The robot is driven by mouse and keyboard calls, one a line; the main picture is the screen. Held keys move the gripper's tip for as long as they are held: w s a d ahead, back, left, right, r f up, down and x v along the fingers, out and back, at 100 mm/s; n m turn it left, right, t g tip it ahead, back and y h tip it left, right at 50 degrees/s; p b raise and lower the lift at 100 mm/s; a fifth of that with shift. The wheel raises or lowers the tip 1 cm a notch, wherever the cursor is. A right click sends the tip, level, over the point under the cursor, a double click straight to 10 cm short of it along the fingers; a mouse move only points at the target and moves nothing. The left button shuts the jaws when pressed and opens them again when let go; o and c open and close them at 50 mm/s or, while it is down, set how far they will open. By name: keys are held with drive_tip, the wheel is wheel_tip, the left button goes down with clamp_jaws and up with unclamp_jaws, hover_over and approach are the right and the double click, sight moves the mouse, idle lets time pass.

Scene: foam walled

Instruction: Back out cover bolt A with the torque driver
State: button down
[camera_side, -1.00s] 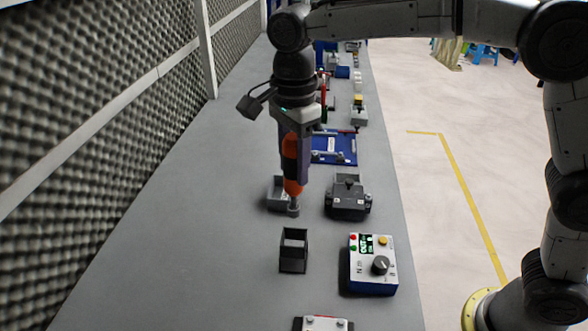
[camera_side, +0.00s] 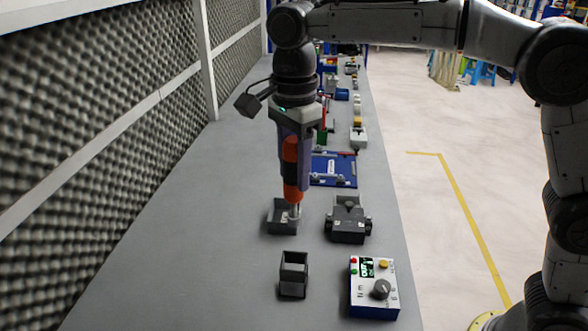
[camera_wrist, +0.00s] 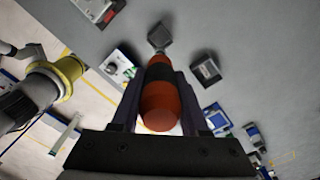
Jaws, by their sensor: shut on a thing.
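My gripper (camera_side: 293,150) is shut on the torque driver (camera_side: 292,180), which has an orange and black body and points down. In the side view its grey tip is over or in the near right part of a small grey open tray (camera_side: 274,225); contact cannot be told. The wrist view shows the orange driver (camera_wrist: 160,102) between my gripper's fingers. A dark grey housing (camera_side: 348,232) with bolt-like knobs on its sides stands right of the tray. Which bolt is A, and whether one is on the tip, cannot be told.
An empty dark square holder (camera_side: 293,284) stands nearer the side camera. A blue and white control box (camera_side: 374,300) with a knob and green display is right of it. A blue tray (camera_side: 333,170) lies beyond the housing. Bench at left is clear up to the foam wall (camera_side: 95,130).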

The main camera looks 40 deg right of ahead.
drive_tip(key=shift+w, duration=0.15)
drive_tip(key=shift+w+d+f, duration=0.2)
drive_tip(key=shift+d+f, duration=0.15)
drive_tip(key=shift+f, duration=0.15)
drive_tip(key=shift+w+d+f, duration=0.2)
drive_tip(key=shift+d+f, duration=0.1)
drive_tip(key=shift+f, duration=0.15)
drive_tip(key=d+f+m, duration=0.3)
drive_tip(key=d, duration=0.9)
drive_tip(key=d+f+m, duration=0.3)
drive_tip(key=d, duration=0.9)
drive_tip(key=shift+s, duration=0.1)
